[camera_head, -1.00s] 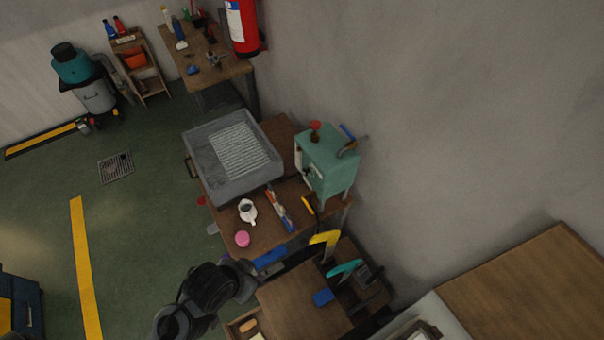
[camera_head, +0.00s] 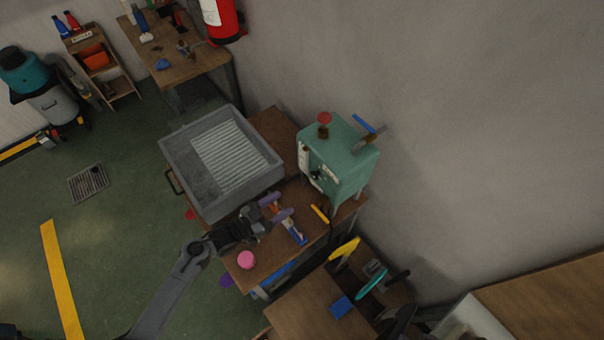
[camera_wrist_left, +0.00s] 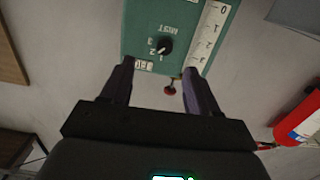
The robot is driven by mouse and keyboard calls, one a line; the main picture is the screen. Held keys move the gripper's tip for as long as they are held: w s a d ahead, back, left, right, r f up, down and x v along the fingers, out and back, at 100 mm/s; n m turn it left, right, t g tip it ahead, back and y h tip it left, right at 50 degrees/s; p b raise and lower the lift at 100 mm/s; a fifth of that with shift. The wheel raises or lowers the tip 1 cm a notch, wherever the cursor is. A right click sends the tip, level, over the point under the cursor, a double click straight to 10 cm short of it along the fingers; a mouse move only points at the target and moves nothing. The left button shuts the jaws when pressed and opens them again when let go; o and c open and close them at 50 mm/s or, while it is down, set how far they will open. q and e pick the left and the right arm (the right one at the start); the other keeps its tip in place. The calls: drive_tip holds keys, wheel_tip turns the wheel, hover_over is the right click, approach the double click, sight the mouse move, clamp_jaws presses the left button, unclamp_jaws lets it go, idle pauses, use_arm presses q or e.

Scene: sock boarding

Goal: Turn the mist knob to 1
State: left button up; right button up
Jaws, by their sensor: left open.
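The green box (camera_head: 340,160) with a red knob on top stands on legs at the back right of the brown table. Its mist knob (camera_wrist_left: 164,46) is black and round, beside the printed word MIST and the numbers 1, 2 and 3 in the left wrist view. Its exact setting is too small to read surely. My left gripper (camera_head: 278,207) is open and empty, above the table and left of the box. In the left wrist view its two purple fingers (camera_wrist_left: 160,68) point at the panel, apart from the knob.
A grey tray (camera_head: 175,148) stands left of the box. A pink round item (camera_head: 246,260) and a yellow-handled tool (camera_head: 320,214) lie on the table. Yellow (camera_head: 345,250) and teal (camera_head: 372,284) forms stand nearer the front. A wall is behind the box.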

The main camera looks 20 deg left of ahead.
sight(313, 177)
use_arm(q)
drive_tip(key=shift+t, duration=0.3)
drive_tip(key=x, duration=0.8)
drive_tip(key=a+r+x, duration=0.1)
drive_tip(key=x, duration=0.4)
drive_tip(key=shift+w+d, duration=0.1)
drive_tip(key=shift+w, duration=0.25)
use_arm(e)
drive_tip(key=shift+s+d+f, duration=0.2)
drive_tip(key=shift+d+f, duration=0.25)
drive_tip(key=shift+f, duration=0.15)
use_arm(q)
drive_tip(key=c, duration=1)
use_arm(e)
drive_tip(key=shift+d, duration=0.15)
